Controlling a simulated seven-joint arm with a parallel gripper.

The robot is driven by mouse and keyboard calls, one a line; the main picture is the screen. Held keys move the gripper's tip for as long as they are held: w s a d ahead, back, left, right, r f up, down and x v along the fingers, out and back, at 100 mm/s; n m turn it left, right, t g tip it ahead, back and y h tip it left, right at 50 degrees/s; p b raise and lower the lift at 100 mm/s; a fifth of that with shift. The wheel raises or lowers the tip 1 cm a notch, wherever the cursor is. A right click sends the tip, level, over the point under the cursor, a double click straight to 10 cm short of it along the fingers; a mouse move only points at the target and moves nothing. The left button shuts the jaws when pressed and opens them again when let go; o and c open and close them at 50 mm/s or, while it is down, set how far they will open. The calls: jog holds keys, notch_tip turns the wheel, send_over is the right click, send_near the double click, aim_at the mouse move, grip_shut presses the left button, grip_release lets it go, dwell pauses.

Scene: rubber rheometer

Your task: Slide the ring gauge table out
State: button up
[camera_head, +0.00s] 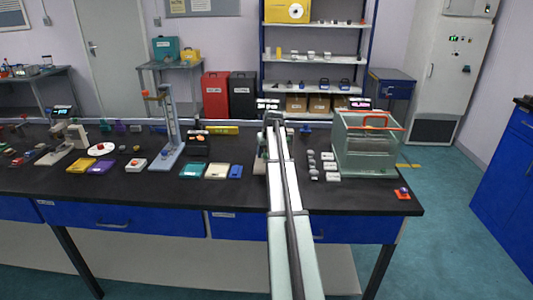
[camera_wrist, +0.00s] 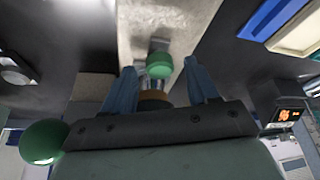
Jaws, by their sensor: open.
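In the wrist view my gripper (camera_wrist: 159,84) is open, its two blue-grey fingers apart. A green knob (camera_wrist: 159,66) on a short metal stem lies between the fingertips in the picture; I cannot tell whether they touch it. An orange-brown ring or collar (camera_wrist: 155,96) shows below the stem, partly hidden by the gripper body. A pale column or plate (camera_wrist: 165,22) lies beyond the knob. A larger green ball (camera_wrist: 43,140) is left of the gripper. I cannot tell which part is the ring gauge table. In the head view my arm hides most of this instrument (camera_head: 261,163).
In the head view, a glass-sided tank (camera_head: 366,152) stands right of my arm, with small blocks (camera_head: 330,166) beside it. The front bench strip is clear.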

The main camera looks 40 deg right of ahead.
jog(key=shift+w+f, duration=0.1)
jog(key=shift+f, duration=0.1)
jog(key=shift+c, duration=0.3)
grip_shut()
dwell(0.3)
